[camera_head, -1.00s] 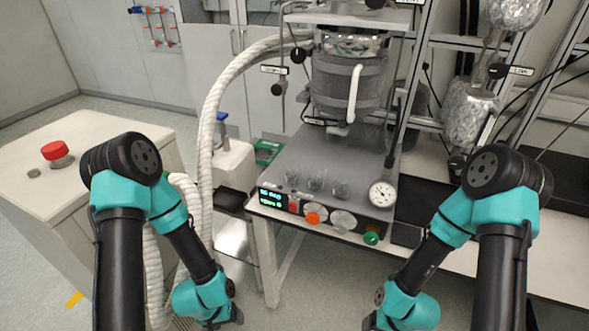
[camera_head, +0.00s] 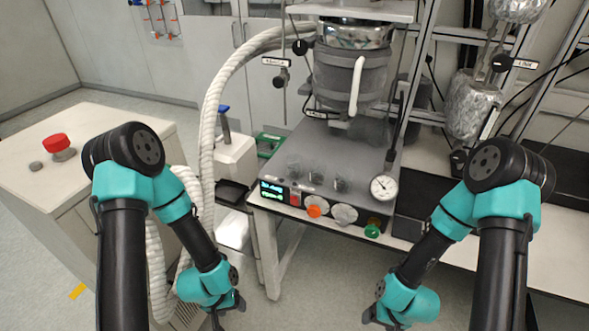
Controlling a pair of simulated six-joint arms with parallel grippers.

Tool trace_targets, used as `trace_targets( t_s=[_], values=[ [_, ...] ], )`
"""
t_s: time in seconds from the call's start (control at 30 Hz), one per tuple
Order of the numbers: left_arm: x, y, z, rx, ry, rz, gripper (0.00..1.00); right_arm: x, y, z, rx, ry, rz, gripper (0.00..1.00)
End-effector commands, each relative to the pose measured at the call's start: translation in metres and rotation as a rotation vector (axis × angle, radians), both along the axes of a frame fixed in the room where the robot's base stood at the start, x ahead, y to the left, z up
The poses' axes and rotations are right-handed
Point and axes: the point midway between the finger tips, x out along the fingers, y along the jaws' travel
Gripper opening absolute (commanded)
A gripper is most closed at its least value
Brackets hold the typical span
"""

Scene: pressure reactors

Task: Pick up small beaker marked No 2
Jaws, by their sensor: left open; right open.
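Three small glass beakers stand in a row on the grey reactor base (camera_head: 345,128), near its front edge: a left one (camera_head: 294,168), a middle one (camera_head: 317,174) and a right one (camera_head: 341,180). Their markings are too small to read, so I cannot tell which is No 2. My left gripper (camera_head: 228,312) is at the bottom edge of the view, open, below and left of the beakers and apart from them. My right gripper (camera_head: 376,318) is at the bottom edge, open, below and right of the beakers, partly cut off.
A pressure gauge (camera_head: 383,187) sits at the base's right front. Knobs, including an orange one (camera_head: 314,211), line the front panel. A white corrugated hose (camera_head: 212,120) runs at left. The floor before the bench is clear.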

Motion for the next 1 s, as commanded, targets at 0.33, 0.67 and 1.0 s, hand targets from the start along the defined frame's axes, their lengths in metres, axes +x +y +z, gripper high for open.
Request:
trace_targets(
  t_s=[0.33, 0.67, 1.0],
  values=[
    [0.141, -0.068, 0.091, 0.022, -0.018, -0.089, 0.62, 0.0, 0.0, 0.0, 0.0, 0.0, 0.0, 0.74],
    [0.248, -0.143, 0.276, 0.235, -0.112, -0.055, 0.62, 0.0, 0.0, 0.0, 0.0, 0.0, 0.0, 0.74],
    [0.274, -0.183, 0.456, 0.404, -0.281, 0.14, 0.62, 0.0, 0.0, 0.0, 0.0, 0.0, 0.0, 0.74]
  ],
)
